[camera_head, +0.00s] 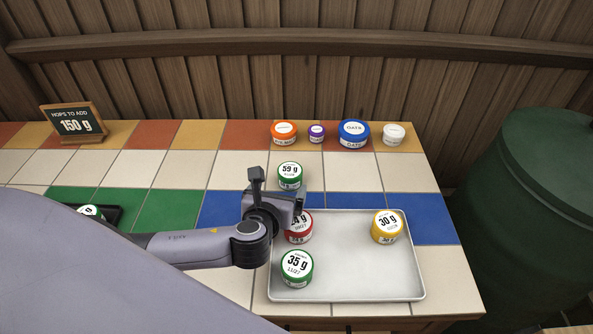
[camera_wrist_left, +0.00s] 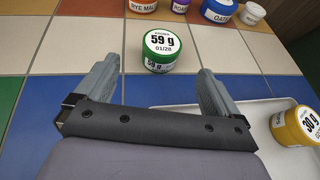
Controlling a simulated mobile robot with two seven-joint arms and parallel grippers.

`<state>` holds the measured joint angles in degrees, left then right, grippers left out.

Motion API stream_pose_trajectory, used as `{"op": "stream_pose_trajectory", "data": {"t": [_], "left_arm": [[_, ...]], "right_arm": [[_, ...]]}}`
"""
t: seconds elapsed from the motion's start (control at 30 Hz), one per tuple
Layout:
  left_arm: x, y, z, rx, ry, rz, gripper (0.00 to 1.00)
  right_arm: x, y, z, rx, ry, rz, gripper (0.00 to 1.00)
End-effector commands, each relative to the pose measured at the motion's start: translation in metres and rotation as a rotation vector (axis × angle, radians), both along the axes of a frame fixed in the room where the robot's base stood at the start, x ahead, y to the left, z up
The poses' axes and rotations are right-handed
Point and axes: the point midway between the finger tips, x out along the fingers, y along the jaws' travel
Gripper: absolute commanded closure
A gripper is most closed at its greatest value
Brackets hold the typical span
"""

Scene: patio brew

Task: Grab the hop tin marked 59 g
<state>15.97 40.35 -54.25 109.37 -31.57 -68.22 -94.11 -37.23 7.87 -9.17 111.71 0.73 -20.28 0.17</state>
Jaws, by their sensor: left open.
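The hop tin marked 59 g (camera_head: 289,176) is green with a white label and stands upright on the tiles, behind the metal tray. In the left wrist view this tin (camera_wrist_left: 160,52) sits just beyond and between the two fingertips. My left gripper (camera_head: 279,184) is open and empty, close in front of the tin on its near side. In the wrist view its fingers (camera_wrist_left: 159,72) point toward the tin, one on each side of its line, with nothing between them. My right gripper is not in view.
The metal tray (camera_head: 348,285) holds a green 35 g tin (camera_head: 296,268), a yellow 30 g tin (camera_head: 388,226) and a partly hidden red tin (camera_head: 300,232). Orange, purple, blue and white tubs line the back. A sign (camera_head: 74,124) reads 150 g. A green barrel (camera_head: 535,200) stands right.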

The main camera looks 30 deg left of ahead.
Motion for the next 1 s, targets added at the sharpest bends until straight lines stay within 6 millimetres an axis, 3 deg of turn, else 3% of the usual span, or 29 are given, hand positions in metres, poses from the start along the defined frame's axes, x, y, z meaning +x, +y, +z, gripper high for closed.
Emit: {"op": "stream_pose_trajectory", "data": {"t": [0.3, 0.67, 1.0], "left_arm": [[0.041, 0.011, -0.017, 0.001, -0.002, 0.002, 0.04], [0.063, 0.016, -0.025, -0.001, -0.001, 0.0, 0.04], [0.1, 0.024, -0.037, -0.002, 0.0, 0.001, 0.04]], "right_arm": [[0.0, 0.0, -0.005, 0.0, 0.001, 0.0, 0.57], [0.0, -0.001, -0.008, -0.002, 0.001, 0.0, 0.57], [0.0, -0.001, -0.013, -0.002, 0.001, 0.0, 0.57]]}}
